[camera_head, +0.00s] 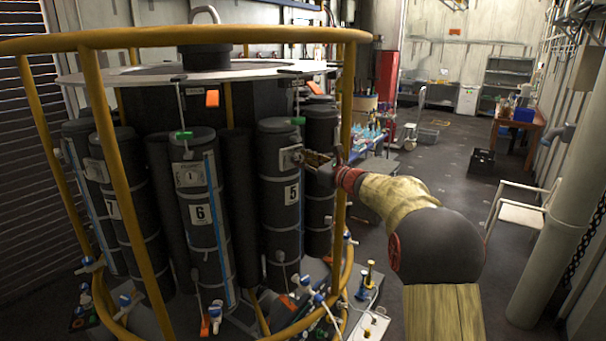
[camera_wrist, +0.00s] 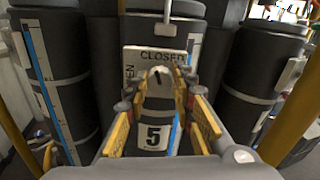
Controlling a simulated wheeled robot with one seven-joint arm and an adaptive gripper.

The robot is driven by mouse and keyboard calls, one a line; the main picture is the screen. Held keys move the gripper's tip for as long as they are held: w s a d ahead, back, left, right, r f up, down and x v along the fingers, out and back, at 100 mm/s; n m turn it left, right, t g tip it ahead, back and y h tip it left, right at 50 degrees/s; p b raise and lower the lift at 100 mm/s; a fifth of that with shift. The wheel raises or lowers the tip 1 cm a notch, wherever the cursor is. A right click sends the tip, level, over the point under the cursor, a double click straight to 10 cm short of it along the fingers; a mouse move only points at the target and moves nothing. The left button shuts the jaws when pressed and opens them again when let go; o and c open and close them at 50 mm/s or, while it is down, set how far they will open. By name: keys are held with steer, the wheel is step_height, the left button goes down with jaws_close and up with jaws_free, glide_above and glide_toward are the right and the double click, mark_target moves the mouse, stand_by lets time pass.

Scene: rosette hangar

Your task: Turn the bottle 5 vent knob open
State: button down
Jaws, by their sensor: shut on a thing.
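Bottle 5 (camera_head: 280,220) is a dark upright cylinder with a white "5" label, inside the yellow-railed rosette. The label also shows between my fingers in the wrist view (camera_wrist: 154,137). On its upper part is a pale vent plate (camera_head: 289,158), marked "CLOSED" along the top and "EN", part of a word, down the left side in the wrist view (camera_wrist: 133,60). The vent knob (camera_wrist: 160,76) sits in front of this plate, light-topped and partly hidden by my fingers. My gripper (camera_head: 310,160) reaches in from the right and is shut on the knob. The knob's exact angle is hard to tell.
A yellow rail (camera_head: 345,120) stands just beside my gripper, with a ring (camera_head: 180,38) above. Bottle 6 (camera_head: 205,235) is to the left of bottle 5. Valves and tubing (camera_head: 310,300) crowd the base. Open floor (camera_head: 440,170) lies behind, with a white chair (camera_head: 520,208) at right.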

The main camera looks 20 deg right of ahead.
steer(key=n+b, duration=0.4)
steer(key=b, duration=0.2)
steer(key=n+b, duration=0.4)
steer(key=b, duration=0.2)
steer(key=n+b, duration=0.4)
steer(key=b, duration=0.1)
steer(key=shift+a+f+n+b, duration=0.15)
steer(key=shift+f+n+b, duration=0.15)
steer(key=shift+b, duration=0.1)
steer(key=shift+r, duration=0.1)
steer(key=c, duration=1.5)
jaws_free()
steer(key=shift+s+r, duration=0.1)
